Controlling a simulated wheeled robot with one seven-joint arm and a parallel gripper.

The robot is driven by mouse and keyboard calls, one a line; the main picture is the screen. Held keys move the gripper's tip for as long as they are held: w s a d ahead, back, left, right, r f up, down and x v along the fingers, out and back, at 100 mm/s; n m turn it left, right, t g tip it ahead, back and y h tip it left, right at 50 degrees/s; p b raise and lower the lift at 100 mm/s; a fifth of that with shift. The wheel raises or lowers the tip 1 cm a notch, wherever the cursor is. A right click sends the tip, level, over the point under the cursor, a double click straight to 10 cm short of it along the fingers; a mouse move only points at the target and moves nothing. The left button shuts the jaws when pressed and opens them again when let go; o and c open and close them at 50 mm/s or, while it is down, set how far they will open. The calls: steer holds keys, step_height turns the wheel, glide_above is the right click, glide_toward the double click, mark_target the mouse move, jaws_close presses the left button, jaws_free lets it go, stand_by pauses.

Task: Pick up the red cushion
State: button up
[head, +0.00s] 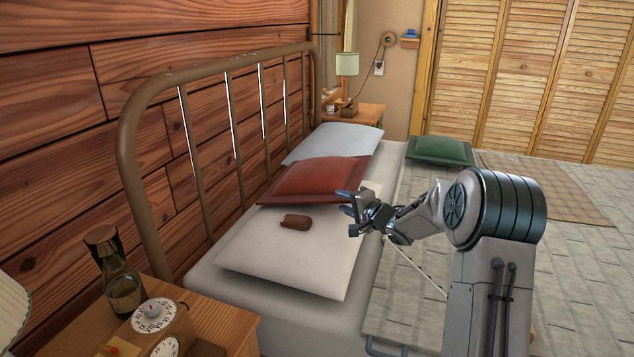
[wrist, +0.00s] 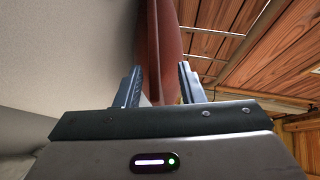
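The red cushion (head: 315,180) lies on the bed, leaning on the white pillows near the headboard. My gripper (head: 344,203) is at the cushion's right front corner in the head view. In the wrist view my gripper (wrist: 159,72) is open, its two fingers apart. The cushion's edge (wrist: 160,40) shows ahead of and between the fingers, with gaps visible on both sides. I cannot tell how deep the edge sits between them.
A small brown object (head: 295,222) lies on the front white pillow (head: 285,260). A green cushion (head: 440,151) is on the bed's far right. The metal headboard (head: 130,160) stands left. A nightstand (head: 215,320) with a bottle (head: 122,290) and clock (head: 160,325) is near left.

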mark_target(340, 203)
steer(key=x, duration=0.2)
steer(key=f+b+x, duration=0.1)
steer(key=x, duration=0.1)
steer(key=shift+s, duration=0.15)
steer(key=shift+w+a, duration=0.2)
steer(key=shift+w, duration=0.1)
steer(key=shift+r, duration=0.1)
jaws_close()
steer(key=shift+r, duration=0.15)
